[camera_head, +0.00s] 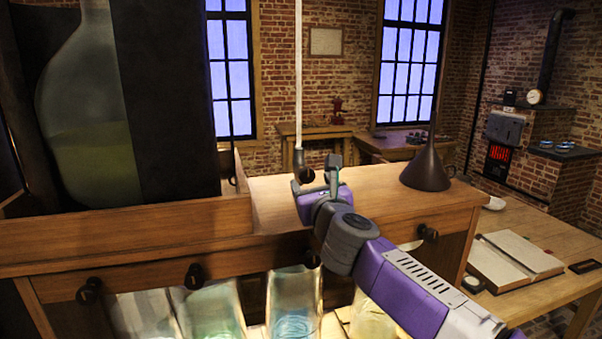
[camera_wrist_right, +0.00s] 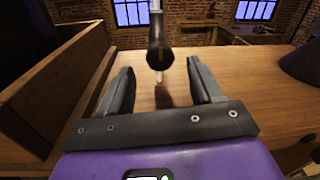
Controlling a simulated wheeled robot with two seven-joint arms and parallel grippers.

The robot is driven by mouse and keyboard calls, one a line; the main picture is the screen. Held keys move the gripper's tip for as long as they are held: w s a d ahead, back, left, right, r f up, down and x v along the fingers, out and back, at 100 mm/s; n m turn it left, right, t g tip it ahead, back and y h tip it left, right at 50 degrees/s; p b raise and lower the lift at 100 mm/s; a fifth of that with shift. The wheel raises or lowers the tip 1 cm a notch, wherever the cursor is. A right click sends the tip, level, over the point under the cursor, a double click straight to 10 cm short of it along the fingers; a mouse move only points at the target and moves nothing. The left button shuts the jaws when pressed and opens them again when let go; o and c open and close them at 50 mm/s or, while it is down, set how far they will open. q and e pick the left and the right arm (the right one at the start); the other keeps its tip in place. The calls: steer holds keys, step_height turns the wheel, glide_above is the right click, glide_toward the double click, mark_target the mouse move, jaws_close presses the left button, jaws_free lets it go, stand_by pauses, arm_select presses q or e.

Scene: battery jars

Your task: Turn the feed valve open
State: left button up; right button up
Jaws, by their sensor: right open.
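My right gripper (camera_head: 316,178) is open and empty above the wooden bench top, with its arm reaching in from the lower right. A white tube hangs from above and ends in a dark fitting (camera_head: 300,165), just by the fingers. In the right wrist view the dark fitting (camera_wrist_right: 159,52) with a thin glass tip shows between and beyond the two spread fingers, and neither finger visibly touches it. Several black knobs, including a left one (camera_head: 89,290) and a right one (camera_head: 428,233), line the bench front. I cannot tell which part is the feed valve. My left gripper is not in view.
A large glass vessel (camera_head: 88,110) with greenish liquid stands in a wooden box at left. Several glass jars, one with blue liquid (camera_head: 292,305), stand under the knobs. A dark funnel (camera_head: 427,170) stands right of the gripper. An open book (camera_head: 515,258) lies on the right table.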

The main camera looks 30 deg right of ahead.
mark_target(308, 178)
steer(key=x, duration=0.6)
steer(key=shift+f, duration=0.1)
steer(key=c, duration=1)
steer(key=shift+c, duration=0.2)
